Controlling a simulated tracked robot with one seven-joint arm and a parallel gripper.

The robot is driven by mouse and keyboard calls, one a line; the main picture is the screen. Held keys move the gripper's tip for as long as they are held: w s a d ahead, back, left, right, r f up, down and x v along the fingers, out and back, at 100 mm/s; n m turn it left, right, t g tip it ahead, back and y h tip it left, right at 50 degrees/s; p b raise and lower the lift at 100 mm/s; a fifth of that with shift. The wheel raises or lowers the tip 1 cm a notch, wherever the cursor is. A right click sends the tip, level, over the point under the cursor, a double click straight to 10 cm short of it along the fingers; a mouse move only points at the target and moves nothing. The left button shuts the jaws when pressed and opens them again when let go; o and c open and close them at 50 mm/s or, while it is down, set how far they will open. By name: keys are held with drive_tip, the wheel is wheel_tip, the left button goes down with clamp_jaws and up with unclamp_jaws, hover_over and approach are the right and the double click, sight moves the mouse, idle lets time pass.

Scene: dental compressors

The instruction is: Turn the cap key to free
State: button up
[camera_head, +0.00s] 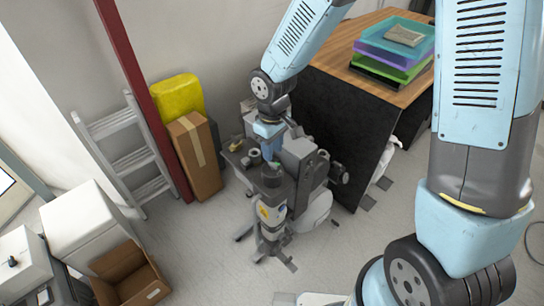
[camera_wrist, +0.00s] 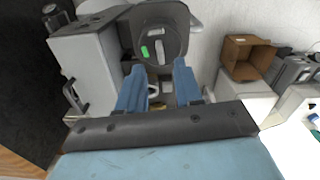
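In the wrist view, a dark grey rounded cap (camera_wrist: 171,24) faces my gripper. It carries a pale upright bar, which looks like the cap key (camera_wrist: 160,53), and a small bright green mark (camera_wrist: 145,52) to its left. My gripper (camera_wrist: 160,70) is open, with its two blue fingers apart. The tips are at the cap's lower edge, one on each side of the key in the picture. I see nothing held, and cannot tell whether the tips touch the cap. In the head view, my arm reaches down to the grey compressor (camera_head: 297,158); the fingertips and key cannot be made out there.
A wooden-topped table (camera_head: 335,50) with stacked trays (camera_head: 388,60) stands right of the compressor. A cardboard box (camera_head: 195,160), yellow bag (camera_head: 177,97) and ladder (camera_head: 130,150) stand left. An open carton (camera_head: 128,275) is at lower left. Some floor (camera_head: 205,245) is clear.

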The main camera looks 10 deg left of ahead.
sight(273, 163)
wheel_tip(273, 163, up, 9)
idle(0.4)
